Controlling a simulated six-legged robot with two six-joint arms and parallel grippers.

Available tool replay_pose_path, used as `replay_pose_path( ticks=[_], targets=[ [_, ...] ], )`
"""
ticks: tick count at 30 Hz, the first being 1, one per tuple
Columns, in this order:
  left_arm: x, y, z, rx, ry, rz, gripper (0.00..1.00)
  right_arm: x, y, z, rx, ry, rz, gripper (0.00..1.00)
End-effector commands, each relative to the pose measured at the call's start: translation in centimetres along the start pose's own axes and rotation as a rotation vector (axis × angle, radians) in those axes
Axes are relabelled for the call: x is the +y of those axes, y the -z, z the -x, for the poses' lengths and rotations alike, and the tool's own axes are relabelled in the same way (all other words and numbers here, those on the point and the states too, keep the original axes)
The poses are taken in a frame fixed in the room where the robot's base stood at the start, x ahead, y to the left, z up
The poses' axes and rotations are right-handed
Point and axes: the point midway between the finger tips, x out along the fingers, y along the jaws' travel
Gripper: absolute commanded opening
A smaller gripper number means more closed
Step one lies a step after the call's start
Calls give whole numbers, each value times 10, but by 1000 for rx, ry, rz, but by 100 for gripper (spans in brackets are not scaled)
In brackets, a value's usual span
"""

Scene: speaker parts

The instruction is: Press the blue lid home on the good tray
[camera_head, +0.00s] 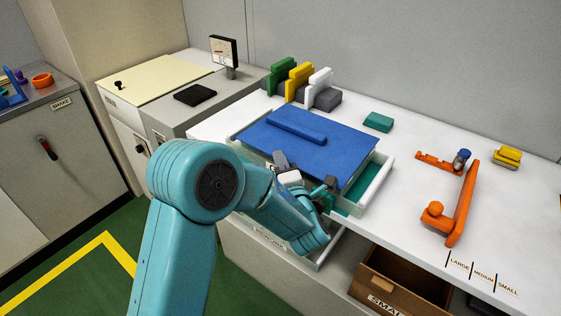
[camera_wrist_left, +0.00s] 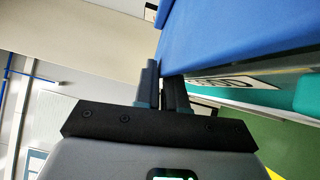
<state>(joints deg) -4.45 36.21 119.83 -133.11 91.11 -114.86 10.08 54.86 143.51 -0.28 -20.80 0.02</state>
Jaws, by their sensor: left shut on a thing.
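The blue lid (camera_head: 315,145), a flat panel with a raised bar across its top, lies over the pale tray (camera_head: 378,182). A teal inside shows at the tray's right front, where the lid does not cover it. I cannot tell how far the lid is seated. My left gripper (camera_head: 303,177) is at the lid's front edge, its dark fingers close together. In the left wrist view the fingers (camera_wrist_left: 163,88) are beside the blue lid (camera_wrist_left: 235,35); the contact itself is hidden. My right gripper is not in view.
Green, yellow and white blocks (camera_head: 299,80) stand behind the lid. A teal block (camera_head: 378,122), an orange bracket (camera_head: 462,205) and a yellow block (camera_head: 507,156) lie to the right. A brown drawer (camera_head: 405,280) is open at the front. A dial gauge (camera_head: 223,52) stands back left.

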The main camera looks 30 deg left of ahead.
Motion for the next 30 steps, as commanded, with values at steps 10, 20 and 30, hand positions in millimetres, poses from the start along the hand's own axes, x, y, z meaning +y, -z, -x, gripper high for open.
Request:
replay_pose_path(
  ticks=[10, 20, 30],
  targets=[
    [-6, 1, 0, 0, -1, 1, 36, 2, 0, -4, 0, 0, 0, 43],
    [-6, 1, 0, 0, 0, 0, 40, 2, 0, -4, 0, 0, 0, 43],
    [-8, -1, 38, -7, 4, -3, 40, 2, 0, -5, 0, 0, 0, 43]
  ],
)
